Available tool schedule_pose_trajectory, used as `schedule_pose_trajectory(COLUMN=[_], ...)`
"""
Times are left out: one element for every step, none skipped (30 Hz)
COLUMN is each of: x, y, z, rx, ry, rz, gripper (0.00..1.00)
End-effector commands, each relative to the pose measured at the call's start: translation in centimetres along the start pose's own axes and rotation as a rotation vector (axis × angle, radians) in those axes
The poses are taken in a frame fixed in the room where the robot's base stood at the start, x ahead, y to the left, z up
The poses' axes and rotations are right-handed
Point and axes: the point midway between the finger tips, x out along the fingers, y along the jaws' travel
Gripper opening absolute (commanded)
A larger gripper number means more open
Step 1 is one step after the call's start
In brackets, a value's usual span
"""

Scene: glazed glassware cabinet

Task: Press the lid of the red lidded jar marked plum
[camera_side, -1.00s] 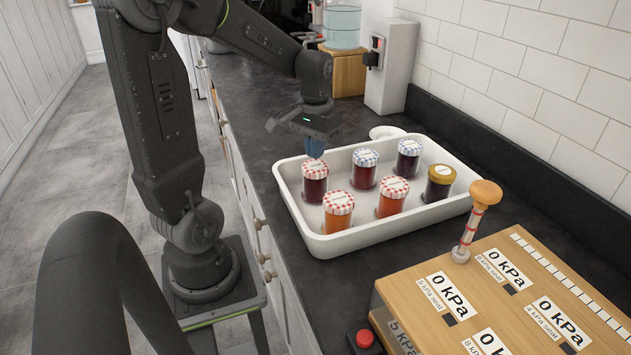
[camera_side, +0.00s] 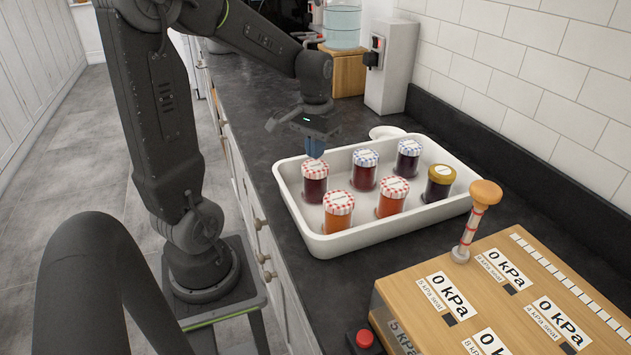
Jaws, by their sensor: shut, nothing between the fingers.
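Several lidded jars stand upright in a white tray (camera_side: 338,246). Three have red-checked lids: a dark-filled jar (camera_side: 315,192) at the left, an orange-filled jar (camera_side: 337,222) at the front and another orange-filled jar (camera_side: 391,206) near the middle. Their lid labels are too small to read, so I cannot tell from print which says plum. My gripper (camera_side: 314,153) points down with its blue fingertips shut and empty. They are just above the far part of the dark jar's red-checked lid (camera_side: 315,168); I cannot tell whether they touch it.
Two blue-checked-lid jars (camera_side: 365,176) (camera_side: 408,162) and a gold-lidded jar (camera_side: 438,188) share the tray. A wooden board with kPa labels (camera_side: 500,300) and an upright wooden-knobbed stamp (camera_side: 474,220) stand at right. A tiled wall bounds the counter.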

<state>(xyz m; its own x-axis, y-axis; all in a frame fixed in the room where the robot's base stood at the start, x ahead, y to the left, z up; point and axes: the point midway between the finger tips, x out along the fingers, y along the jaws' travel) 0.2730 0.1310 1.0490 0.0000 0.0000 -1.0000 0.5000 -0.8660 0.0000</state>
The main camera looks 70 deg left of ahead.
Motion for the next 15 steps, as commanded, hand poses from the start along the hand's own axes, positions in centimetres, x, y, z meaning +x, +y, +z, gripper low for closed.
schedule_pose_trajectory(x=[0.00,0.00,0.02,0.04,0.08,0.14,0.20,0.26,0.35,0.40,0.46,0.54,0.60,0.65,0.73], y=[0.00,0.00,0.00,0.00,0.00,0.00,0.00,0.00,0.00,0.00,0.00,0.00,0.00,0.00,0.00], z=[0.00,0.00,0.00,0.00,0.00,0.01,0.01,0.01,0.01,0.01,0.01,0.00,-0.01,-0.01,-0.02], rx=[0.000,0.000,0.000,0.000,0.000,0.000,0.000,0.000,0.000,0.000,0.000,0.000,0.000,0.000,0.000], ry=[0.000,0.000,0.000,0.000,0.000,-0.001,-0.001,-0.001,-0.002,-0.002,-0.002,-0.001,-0.001,-0.001,-0.001], rz=[0.000,0.000,0.000,0.000,0.000,0.000,0.000,0.000,0.000,0.000,0.000,0.000,0.000,0.000,0.000], gripper=[0.00,0.00,0.00,0.00,0.00,0.00,0.00,0.00,0.00,0.00,0.00,0.00,0.00,0.00,0.00])
